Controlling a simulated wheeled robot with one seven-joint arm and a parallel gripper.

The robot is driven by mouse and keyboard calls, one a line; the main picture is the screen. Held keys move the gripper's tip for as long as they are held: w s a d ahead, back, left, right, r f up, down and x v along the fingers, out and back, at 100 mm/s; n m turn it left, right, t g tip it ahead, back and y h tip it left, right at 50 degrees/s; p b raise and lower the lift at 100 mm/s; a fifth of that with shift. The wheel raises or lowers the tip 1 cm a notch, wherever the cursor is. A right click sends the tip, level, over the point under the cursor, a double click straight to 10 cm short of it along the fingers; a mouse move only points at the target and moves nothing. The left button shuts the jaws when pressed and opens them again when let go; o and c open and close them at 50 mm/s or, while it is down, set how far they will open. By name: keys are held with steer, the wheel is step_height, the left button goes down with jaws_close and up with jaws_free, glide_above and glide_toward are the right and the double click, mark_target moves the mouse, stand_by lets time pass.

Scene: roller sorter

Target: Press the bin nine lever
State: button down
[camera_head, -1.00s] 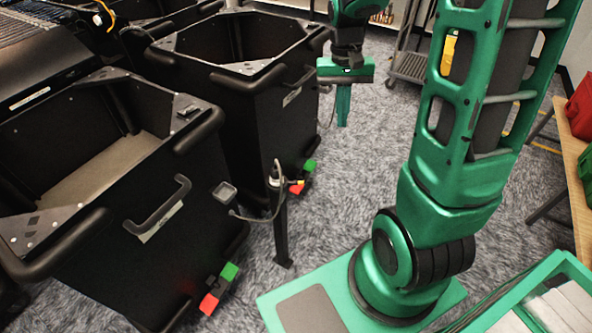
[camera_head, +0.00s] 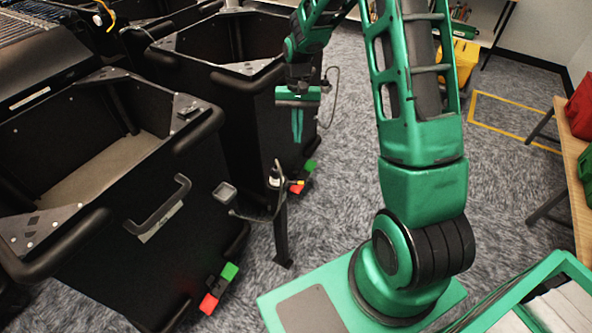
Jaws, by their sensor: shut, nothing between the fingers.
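Two black bins stand at the left, a near one (camera_head: 100,255) and one behind it (camera_head: 215,115). Each has a small red and green piece low on its right side: the near bin's pair (camera_head: 219,290) and the farther bin's pair (camera_head: 303,178). I cannot read any bin number, nor tell which bin is nine or whether these pieces are its lever. My gripper (camera_head: 297,139) is shut and empty, fingers pointing down. In the picture it is just above the farther bin's red and green pair, in front of that bin's right side; the depth gap is unclear.
A thin black post (camera_head: 281,225) with a scanner-like head stands between the bins' front corners. A wooden table (camera_head: 570,160) with red and green containers is at the right. Grey carpet (camera_head: 350,150) is open between the bins and my arm.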

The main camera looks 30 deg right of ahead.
mark_target(295, 183)
steer(key=s+a+f, duration=0.3)
steer(key=s+f, duration=0.2)
steer(key=f, duration=0.5)
steer(key=shift+s+f, duration=0.25)
steer(key=shift+s, duration=0.05)
steer(key=shift+d, duration=0.2)
stand_by(0.3)
